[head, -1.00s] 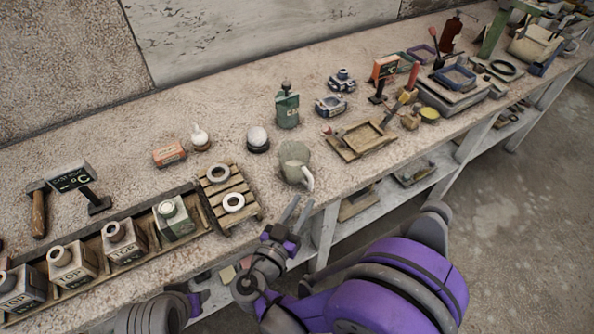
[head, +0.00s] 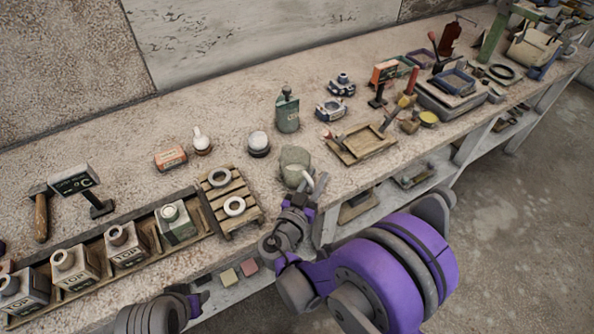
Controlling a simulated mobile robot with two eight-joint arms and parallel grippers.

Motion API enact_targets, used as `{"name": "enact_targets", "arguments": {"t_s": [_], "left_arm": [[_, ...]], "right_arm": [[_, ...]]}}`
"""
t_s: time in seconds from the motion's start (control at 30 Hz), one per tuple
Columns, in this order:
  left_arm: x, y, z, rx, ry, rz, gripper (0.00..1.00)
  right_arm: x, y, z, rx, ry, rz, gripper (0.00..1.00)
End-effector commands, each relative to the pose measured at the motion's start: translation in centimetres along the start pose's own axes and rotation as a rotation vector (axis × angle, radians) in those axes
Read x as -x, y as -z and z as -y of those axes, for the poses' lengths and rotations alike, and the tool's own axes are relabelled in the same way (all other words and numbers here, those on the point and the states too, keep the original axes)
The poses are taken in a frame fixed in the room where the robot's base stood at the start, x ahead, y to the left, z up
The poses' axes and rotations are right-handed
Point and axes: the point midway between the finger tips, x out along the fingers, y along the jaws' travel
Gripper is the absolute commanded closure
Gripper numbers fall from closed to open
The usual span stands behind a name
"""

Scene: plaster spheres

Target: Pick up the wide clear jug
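The wide clear jug (head: 295,159) is a greenish, see-through vessel near the front edge of the bench, its handle side toward me. My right gripper (head: 312,182) is at the jug's near side, by the handle. Its two fingers look spread, one on each side of the handle; whether they touch it is not clear. The fingers partly cover the handle and the jug's lower front. My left gripper (head: 196,301) is low at the bottom of the view, in front of the bench; its fingers are too hidden to judge.
A wooden tray (head: 360,142) lies to the right. Bottles (head: 125,247) line a crate at left.

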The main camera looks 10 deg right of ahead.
Motion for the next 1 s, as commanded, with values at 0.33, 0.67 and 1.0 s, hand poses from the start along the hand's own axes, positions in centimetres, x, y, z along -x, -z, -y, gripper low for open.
{"name": "enact_targets", "arguments": {"t_s": [0.33, 0.67, 1.0], "left_arm": [[-0.02, -0.02, 0.00, 0.000, 0.000, 0.000, 0.50], [-0.02, -0.02, 0.00, 0.000, 0.000, 0.000, 0.50], [-0.02, -0.02, 0.00, 0.000, 0.000, 0.000, 0.50]], "right_arm": [[0.03, -0.01, 0.01, 0.000, 0.000, 0.000, 1.00], [0.05, -0.01, 0.01, 0.000, 0.000, 0.000, 1.00], [0.05, 0.00, 0.01, 0.000, 0.000, 0.000, 1.00]]}}
